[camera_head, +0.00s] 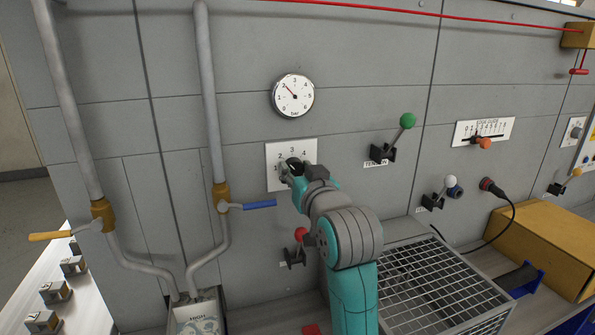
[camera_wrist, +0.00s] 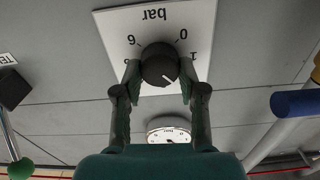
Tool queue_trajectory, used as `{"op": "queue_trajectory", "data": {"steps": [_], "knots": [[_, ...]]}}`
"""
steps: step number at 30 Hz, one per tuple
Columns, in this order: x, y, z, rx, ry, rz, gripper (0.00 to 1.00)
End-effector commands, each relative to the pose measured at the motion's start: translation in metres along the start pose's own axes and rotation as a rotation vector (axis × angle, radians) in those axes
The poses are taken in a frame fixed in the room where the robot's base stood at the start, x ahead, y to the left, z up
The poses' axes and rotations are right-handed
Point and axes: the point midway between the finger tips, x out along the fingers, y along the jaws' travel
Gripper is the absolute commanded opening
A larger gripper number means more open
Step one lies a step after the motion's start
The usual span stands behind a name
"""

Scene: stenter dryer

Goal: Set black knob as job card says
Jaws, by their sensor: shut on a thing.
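The black knob (camera_wrist: 160,65) sits on a white dial plate (camera_wrist: 198,20) marked "bar"; the plate also shows in the head view (camera_head: 272,180). My gripper (camera_wrist: 158,78) has a finger on each side of the knob and is shut on it. In the upside-down wrist view the knob's white pointer slants down and right, which is up and left when upright, roughly towards 2. My right-hand finger there hides nearby numerals. The round gauge (camera_head: 293,96) above has a red needle leaning up-left, around 2. I cannot make out a job card.
A blue-handled valve (camera_head: 260,204) is on the pipe to the left. A red-knobbed lever (camera_head: 301,234) is below the plate. A green-knobbed lever (camera_head: 407,121) and a slide scale (camera_head: 484,132) are to the right.

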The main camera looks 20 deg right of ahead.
Motion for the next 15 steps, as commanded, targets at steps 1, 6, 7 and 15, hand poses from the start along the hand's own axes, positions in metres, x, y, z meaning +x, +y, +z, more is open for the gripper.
{"op": "queue_trajectory", "data": {"steps": [1, 6, 7, 15], "knots": [[0.0, 0.0002, 0.0003, 0.023, -0.001, 0.0, 0.06], [0.0, 0.0008, 0.0004, 0.147, -0.001, 0.0, 0.06], [0.0, 0.0009, 0.0005, 0.173, -0.001, 0.0, 0.06], [0.0, 0.002, 0.0009, 0.428, -0.001, 0.001, 0.06]]}}
